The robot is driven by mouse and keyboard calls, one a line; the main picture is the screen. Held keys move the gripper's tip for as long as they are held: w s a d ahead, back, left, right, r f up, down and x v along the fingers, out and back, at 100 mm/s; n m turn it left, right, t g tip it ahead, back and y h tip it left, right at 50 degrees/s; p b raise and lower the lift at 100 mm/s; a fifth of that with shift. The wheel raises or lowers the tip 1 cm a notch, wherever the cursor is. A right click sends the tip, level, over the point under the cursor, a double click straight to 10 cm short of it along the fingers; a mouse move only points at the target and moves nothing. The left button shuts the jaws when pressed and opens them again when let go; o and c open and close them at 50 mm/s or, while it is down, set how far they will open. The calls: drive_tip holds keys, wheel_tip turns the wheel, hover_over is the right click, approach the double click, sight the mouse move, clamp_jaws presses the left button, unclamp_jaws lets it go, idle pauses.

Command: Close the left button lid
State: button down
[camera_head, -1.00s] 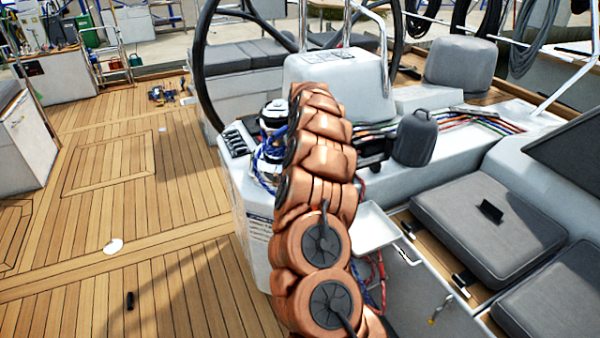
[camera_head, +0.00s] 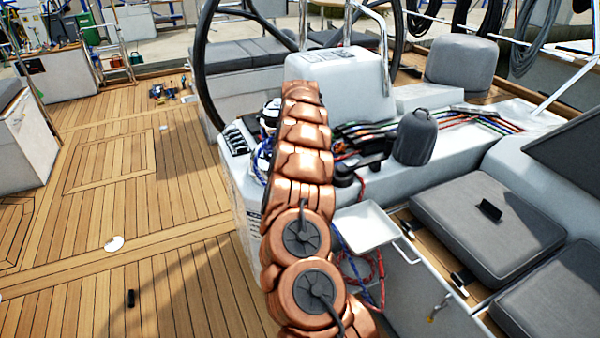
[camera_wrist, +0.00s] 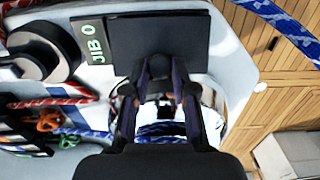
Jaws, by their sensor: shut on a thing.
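My gripper (camera_wrist: 161,88) is in the wrist view, with its dark fingers closed around a small dark rounded piece (camera_wrist: 158,67) at their tips. I cannot tell whether this piece is the left button lid. Just beyond it lies a flat black panel (camera_wrist: 160,38), beside a green label (camera_wrist: 92,42) reading "JIB 0". A shiny metal winch (camera_wrist: 212,118) with blue rope shows behind and between the fingers. In the head view my copper-coloured arm hides the gripper and the spot where it works.
Round black fittings (camera_wrist: 45,35) and coloured ropes (camera_wrist: 60,128) lie left of the fingers. The head view shows the white console (camera_head: 335,85), black steering wheel (camera_head: 203,65), grey bag (camera_head: 415,138), white tray (camera_head: 366,227) and grey cushions (camera_head: 485,222). The wooden deck (camera_head: 180,270) at left is mostly clear.

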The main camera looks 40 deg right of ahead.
drive_tip(key=shift+s+a+f, duration=0.1)
drive_tip(key=shift+s+f, duration=0.05)
drive_tip(key=shift+f, duration=0.1)
drive_tip(key=c, duration=0.9)
unclamp_jaws()
drive_tip(key=shift+r, duration=0.1)
drive_tip(key=shift+c, duration=0.2)
drive_tip(key=shift+r, duration=0.1)
wheel_tip(320, 180, up, 12)
